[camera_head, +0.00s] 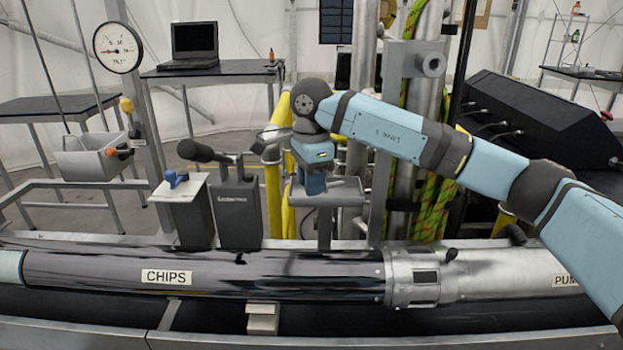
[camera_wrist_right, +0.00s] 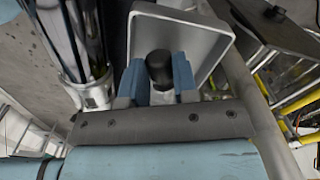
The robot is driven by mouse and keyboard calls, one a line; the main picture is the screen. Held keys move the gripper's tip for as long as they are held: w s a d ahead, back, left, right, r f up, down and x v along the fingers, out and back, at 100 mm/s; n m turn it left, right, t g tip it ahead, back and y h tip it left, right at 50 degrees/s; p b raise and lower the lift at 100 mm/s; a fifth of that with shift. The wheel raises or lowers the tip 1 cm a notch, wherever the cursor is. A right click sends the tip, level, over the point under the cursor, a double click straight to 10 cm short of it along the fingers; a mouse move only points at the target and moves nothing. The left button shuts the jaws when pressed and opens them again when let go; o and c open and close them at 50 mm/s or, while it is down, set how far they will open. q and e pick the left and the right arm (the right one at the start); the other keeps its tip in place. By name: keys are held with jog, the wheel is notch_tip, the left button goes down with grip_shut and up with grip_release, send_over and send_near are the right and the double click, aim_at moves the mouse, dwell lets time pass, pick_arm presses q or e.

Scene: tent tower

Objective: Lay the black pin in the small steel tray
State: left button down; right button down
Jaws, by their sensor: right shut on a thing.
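My right gripper (camera_head: 314,186) points down over the small steel tray (camera_head: 345,187), which stands on a post behind the long pipe. In the right wrist view the blue fingers are shut on the black pin (camera_wrist_right: 160,66), a short dark cylinder. The pin is over the inside of the tray (camera_wrist_right: 192,42); I cannot tell whether it touches the tray floor. In the head view the pin is hidden by the gripper. My left gripper is not in view.
A black holder (camera_head: 238,210) and a white-topped block with a blue handle (camera_head: 175,180) stand left of the tray. The black CHIPS pipe (camera_head: 230,272) runs across the front. Yellow posts (camera_head: 274,195) and a steel column rise close behind the tray. A grey bin (camera_head: 88,160) hangs at left.

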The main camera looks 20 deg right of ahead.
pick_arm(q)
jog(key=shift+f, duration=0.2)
pick_arm(e)
jog(key=shift+f, duration=0.25)
dwell(0.3)
jog(key=c, duration=0.9)
grip_release()
jog(key=shift+w, duration=0.1)
jog(key=shift+o, duration=0.5)
jog(key=shift+w+a+f, duration=0.1)
jog(key=shift+f, duration=0.05)
jog(key=shift+f, duration=0.1)
jog(key=shift+r, duration=0.25)
pick_arm(q)
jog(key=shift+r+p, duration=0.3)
jog(key=shift+p, duration=0.2)
pick_arm(e)
notch_tip(320, 180, up, 14)
